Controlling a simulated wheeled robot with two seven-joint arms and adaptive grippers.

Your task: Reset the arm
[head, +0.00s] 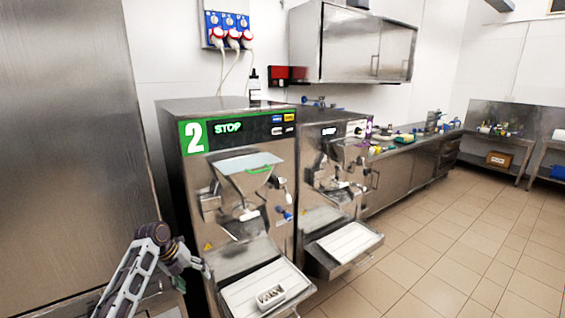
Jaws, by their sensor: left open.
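My left arm comes in at the lower left of the head view. Its gripper (203,268) is open and empty, small in the picture, just left of the front of batch freezer 2 (201,225). I cannot tell whether it touches the freezer. My right arm and gripper are not in view. Freezer 2 has a green label and a lit STOP display (229,128).
A second freezer (313,170) with its own tray (350,243) stands to the right. A tall steel cabinet (70,130) fills the left side. A steel counter (400,175) with several items runs along the wall. The tiled floor (440,250) at right is clear.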

